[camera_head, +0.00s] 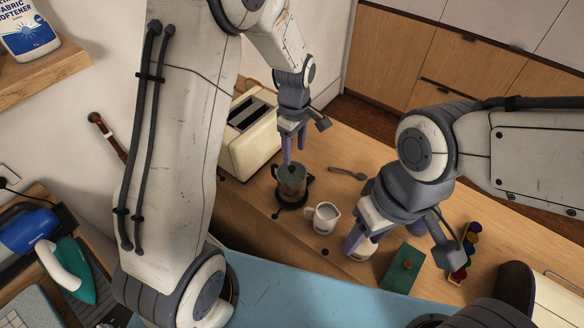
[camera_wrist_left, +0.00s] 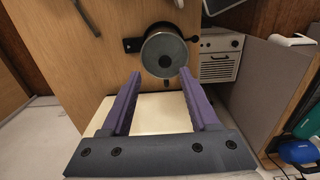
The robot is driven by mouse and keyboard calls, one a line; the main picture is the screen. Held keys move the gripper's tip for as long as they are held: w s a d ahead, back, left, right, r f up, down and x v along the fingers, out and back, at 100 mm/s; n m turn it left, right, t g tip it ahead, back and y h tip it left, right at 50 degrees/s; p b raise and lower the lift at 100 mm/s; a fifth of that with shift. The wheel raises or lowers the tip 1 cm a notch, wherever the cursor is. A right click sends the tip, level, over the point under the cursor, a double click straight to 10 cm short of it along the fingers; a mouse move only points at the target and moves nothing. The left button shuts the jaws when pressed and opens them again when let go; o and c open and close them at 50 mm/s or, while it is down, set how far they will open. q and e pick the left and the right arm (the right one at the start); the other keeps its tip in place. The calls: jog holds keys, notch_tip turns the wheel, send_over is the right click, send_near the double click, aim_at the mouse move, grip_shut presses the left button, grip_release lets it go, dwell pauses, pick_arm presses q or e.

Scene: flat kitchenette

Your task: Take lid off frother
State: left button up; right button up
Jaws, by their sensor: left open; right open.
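The frother (camera_head: 291,187) is a dark grey jug on a black base on the wooden counter. Its round lid (camera_wrist_left: 164,48) with a small knob is on top, seen from above in the left wrist view. My left gripper (camera_head: 294,156) is open just above the lid, fingers pointing down. In the left wrist view its purple fingers (camera_wrist_left: 160,74) are apart with nothing between them, and the lid lies just beyond their tips. My right gripper (camera_head: 362,238) is open low over the counter, right of the frother; its fingers partly hide a pale round item (camera_head: 361,252).
A white mug (camera_head: 322,218) stands between the frother and my right gripper. A cream toaster (camera_head: 252,145) is close behind-left of the frother. A spoon (camera_head: 347,173), a green box (camera_head: 403,268) and a rack of coloured pieces (camera_head: 467,249) lie to the right.

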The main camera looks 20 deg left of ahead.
aim_at(292, 167)
pick_arm(q)
jog(key=f+p, duration=0.2)
jog(key=f, duration=0.1)
jog(key=f+p, duration=0.1)
jog(key=f, duration=0.1)
jog(key=shift+s+a+f, duration=0.1)
jog(key=shift+s+a, duration=0.15)
jog(key=shift+s, duration=0.1)
jog(key=shift+f, duration=0.3)
grip_shut()
